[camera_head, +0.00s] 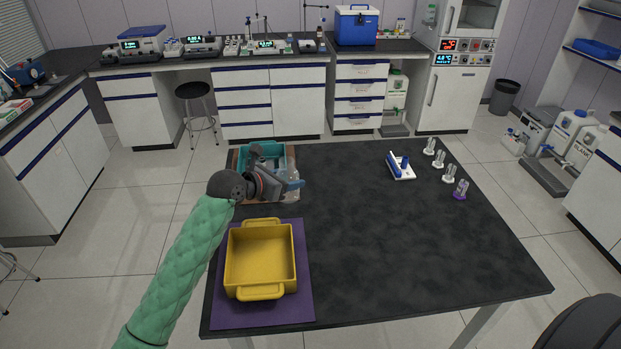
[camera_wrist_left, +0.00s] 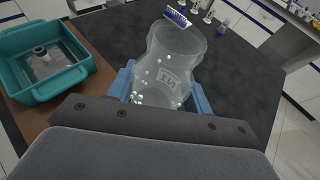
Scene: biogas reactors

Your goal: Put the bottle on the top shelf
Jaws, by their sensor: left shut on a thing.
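The clear bottle (camera_wrist_left: 172,62) shows in the left wrist view, with lettering and small bright bubbles or beads on its side. My left gripper (camera_wrist_left: 160,88) is shut on it, with a blue finger on each side. In the head view the left gripper (camera_head: 287,187) is over the table's far left part, beside the teal tray. The bottle (camera_head: 294,192) shows only faintly there, partly hidden by the gripper. I cannot tell whether it touches the table. A shelf unit (camera_head: 590,50) stands at the right edge, cut off by the picture. My right gripper is not in view.
The teal tray (camera_head: 246,153) holds a grey piece. A yellow crate (camera_head: 232,262) sits on a purple mat (camera_head: 305,300).

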